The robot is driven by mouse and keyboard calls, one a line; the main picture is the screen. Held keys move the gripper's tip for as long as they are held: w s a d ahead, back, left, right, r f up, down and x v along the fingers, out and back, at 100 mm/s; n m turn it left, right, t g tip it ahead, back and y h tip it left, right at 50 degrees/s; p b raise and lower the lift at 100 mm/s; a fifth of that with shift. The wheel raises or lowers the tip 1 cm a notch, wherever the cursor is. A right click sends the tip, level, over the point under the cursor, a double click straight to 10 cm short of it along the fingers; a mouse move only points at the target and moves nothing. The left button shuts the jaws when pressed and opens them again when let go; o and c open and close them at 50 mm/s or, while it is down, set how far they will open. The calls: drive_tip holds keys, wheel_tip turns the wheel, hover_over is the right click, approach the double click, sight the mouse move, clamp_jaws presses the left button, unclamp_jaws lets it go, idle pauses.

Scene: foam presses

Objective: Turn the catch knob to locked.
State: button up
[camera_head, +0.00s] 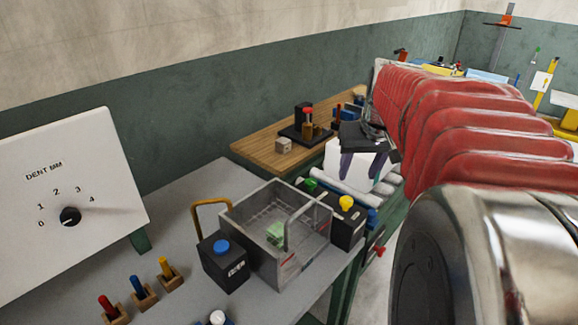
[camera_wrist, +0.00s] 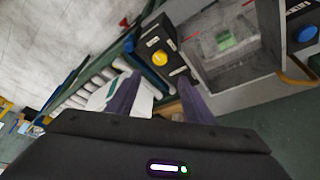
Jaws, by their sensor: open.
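No knob in view is readably marked as the catch knob. A yellow knob (camera_head: 346,202) tops a black box at the right of the metal tank; it also shows in the wrist view (camera_wrist: 159,59), with small unreadable labels beside it. A blue knob (camera_head: 221,246) tops a similar black box at the tank's left. A red knob (camera_head: 380,250) sticks out below the bench's right edge. My gripper (camera_head: 371,168) is open and empty, above and behind the yellow-knob box in the head view. Its purple fingers (camera_wrist: 158,80) point toward that box, apart from the knob.
The open metal tank (camera_head: 262,235) holds a green block (camera_head: 276,232) and has a raised bar. A white box and rollers (camera_head: 350,185) lie beneath my gripper. A dial panel (camera_head: 75,195) stands left. Small coloured pegs (camera_head: 138,284) stand at the front.

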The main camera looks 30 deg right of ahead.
sight(346, 200)
drive_tip(key=x, duration=1.3)
drive_tip(key=shift+w+d+f, duration=0.1)
drive_tip(key=shift+w+f, duration=0.05)
drive_tip(key=shift+f, duration=0.1)
drive_tip(key=c, duration=0.9)
drive_tip(key=shift+d, duration=0.2)
drive_tip(key=shift+c, duration=0.6)
drive_tip(key=shift+a, duration=0.15)
